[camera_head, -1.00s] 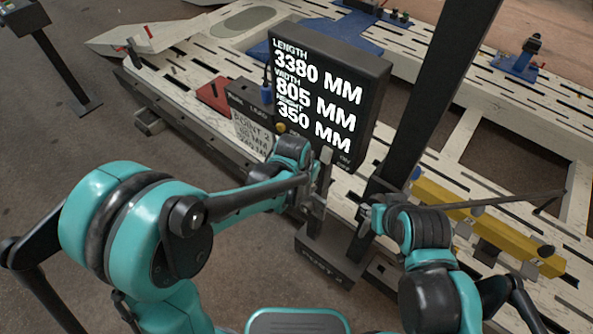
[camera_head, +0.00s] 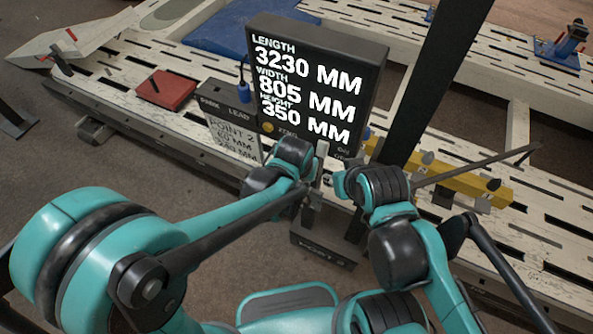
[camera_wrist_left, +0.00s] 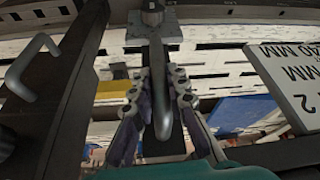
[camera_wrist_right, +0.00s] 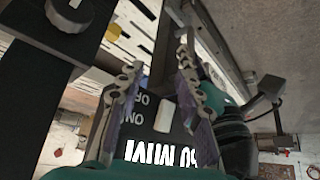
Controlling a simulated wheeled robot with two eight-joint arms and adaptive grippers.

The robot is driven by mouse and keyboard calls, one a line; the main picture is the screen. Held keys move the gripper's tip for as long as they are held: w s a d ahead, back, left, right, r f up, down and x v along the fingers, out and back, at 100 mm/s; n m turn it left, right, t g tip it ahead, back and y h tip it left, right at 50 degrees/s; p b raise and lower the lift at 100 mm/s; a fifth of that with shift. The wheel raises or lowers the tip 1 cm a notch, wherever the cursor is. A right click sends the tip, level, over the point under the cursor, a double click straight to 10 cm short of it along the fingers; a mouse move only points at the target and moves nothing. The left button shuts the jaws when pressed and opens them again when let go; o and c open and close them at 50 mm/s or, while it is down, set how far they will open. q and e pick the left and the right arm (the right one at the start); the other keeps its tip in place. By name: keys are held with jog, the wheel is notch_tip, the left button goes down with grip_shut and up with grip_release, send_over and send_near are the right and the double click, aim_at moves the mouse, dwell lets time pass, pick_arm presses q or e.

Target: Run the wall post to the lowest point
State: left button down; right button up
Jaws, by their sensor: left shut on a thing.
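The dark wall post (camera_head: 440,80) stands beside the bench on a low foot (camera_head: 325,250). A display (camera_head: 355,65) in front of it reads length 3230 mm, width 805 mm, height 350 mm. My left gripper (camera_head: 308,188) is below the display; in the left wrist view (camera_wrist_left: 160,80) its fingers close on a grey upright handle (camera_wrist_left: 160,120). My right gripper (camera_head: 345,185) is right of it, beside the post. In the right wrist view (camera_wrist_right: 157,62) its fingers are apart, with the display's white switch (camera_wrist_right: 165,115) showing beyond them. The arms partly hide the post's lower part.
A card (camera_head: 232,142) headed POINT 2 stands left of the display; its smaller figures are hard to read. The slotted bench (camera_head: 120,85) carries a red block (camera_head: 165,90) and a yellow beam (camera_head: 460,182).

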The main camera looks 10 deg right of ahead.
pick_arm(q)
jog(key=shift+d, duration=0.1)
dwell(0.3)
jog(key=c, duration=1.5)
grip_release()
jog(key=shift+r, duration=0.1)
jog(key=v, duration=1.2)
